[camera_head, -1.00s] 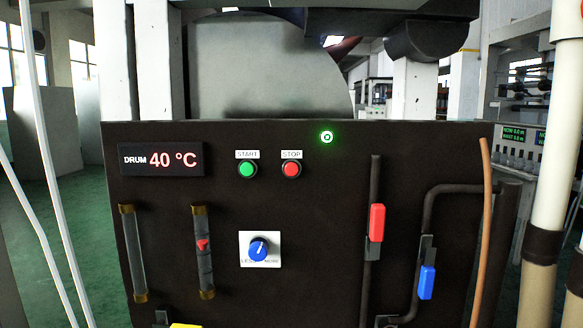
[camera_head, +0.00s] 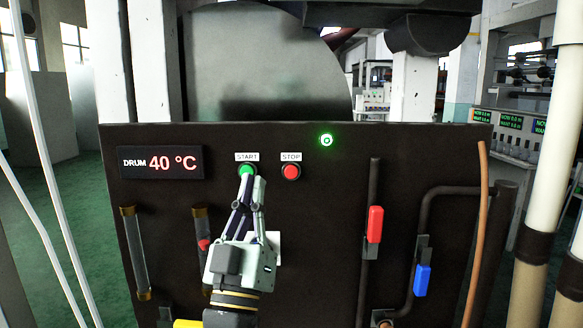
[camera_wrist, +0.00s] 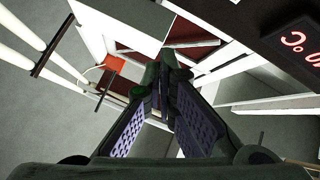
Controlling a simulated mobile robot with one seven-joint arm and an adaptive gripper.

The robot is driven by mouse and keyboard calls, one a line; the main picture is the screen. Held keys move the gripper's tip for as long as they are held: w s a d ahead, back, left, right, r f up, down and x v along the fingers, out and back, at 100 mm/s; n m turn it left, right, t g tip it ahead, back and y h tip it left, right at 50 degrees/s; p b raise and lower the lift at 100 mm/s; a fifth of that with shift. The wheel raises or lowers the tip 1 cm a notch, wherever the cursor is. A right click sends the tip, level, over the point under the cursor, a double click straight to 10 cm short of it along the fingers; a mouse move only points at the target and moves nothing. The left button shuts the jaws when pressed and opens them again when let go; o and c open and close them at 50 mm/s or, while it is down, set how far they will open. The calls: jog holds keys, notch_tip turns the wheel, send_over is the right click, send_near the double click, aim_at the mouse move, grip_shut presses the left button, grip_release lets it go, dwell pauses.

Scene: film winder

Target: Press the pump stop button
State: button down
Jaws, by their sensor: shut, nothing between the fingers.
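The red STOP button (camera_head: 291,171) sits on the dark panel under its white label and is uncovered. The green START button (camera_head: 247,169) is to its left. My gripper (camera_head: 250,180) is shut and empty, pointing up the panel, with its tips just below and overlapping the START button in the head view. I cannot tell whether the tips touch the panel. In the wrist view my gripper's fingers (camera_wrist: 165,80) meet at their tips; neither button can be made out there.
A DRUM 40 °C display (camera_head: 161,162) is at upper left and a lit green ring (camera_head: 326,140) at upper right. A red handle (camera_head: 375,224) and a blue handle (camera_head: 422,280) are on pipes at right.

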aim_at(287, 178)
jog(key=d+h, duration=0.1)
jog(key=d+m+g+h, duration=0.1)
jog(key=d, duration=0.1)
jog(key=w+d+f+h, duration=0.1)
jog(key=d+h, duration=0.1)
jog(key=shift+m+g, duration=0.3)
jog(key=shift+m, duration=0.1)
jog(key=shift+w+a+b, duration=0.1)
jog(key=shift+w+b, duration=0.5)
jog(key=shift+w, duration=3.8)
jog(key=shift+w, duration=0.1)
jog(key=shift+w, duration=0.35)
